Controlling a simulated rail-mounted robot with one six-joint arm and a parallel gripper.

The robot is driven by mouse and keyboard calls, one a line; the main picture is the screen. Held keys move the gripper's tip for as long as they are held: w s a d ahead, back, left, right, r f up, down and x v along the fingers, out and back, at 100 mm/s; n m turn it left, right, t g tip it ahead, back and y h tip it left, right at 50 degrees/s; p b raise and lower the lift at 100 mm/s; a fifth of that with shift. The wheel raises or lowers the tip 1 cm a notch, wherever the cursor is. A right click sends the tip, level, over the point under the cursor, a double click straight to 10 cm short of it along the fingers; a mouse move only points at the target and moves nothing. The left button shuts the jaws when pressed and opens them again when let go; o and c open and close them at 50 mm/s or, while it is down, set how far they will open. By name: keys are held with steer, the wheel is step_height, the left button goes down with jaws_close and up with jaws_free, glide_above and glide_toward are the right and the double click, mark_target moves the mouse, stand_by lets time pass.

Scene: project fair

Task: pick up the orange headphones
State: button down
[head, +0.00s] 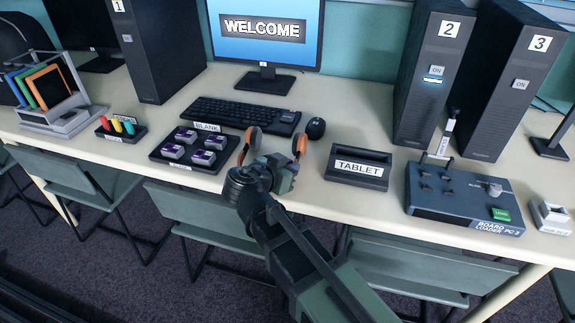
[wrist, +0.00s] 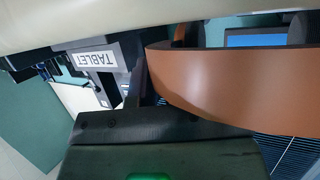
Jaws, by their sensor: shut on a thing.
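The part between the pads is hidden behind my gripper. In the wrist view a broad orange-brown curved band of the headphones (wrist: 235,85) fills the right side, right up against my gripper (wrist: 150,115). My gripper is shut on the headphones. Whether they touch the table cannot be told.
A tablet stand labelled TABLET (head: 358,168) is close on the right, and a tray with several purple-grey blocks (head: 172,164) is on the left. A keyboard (head: 240,116) and mouse (head: 316,128) lie behind. Chairs (head: 200,215) stand along the table front.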

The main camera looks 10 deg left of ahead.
step_height(320, 180, up, 19)
steer(key=p, duration=1.8)
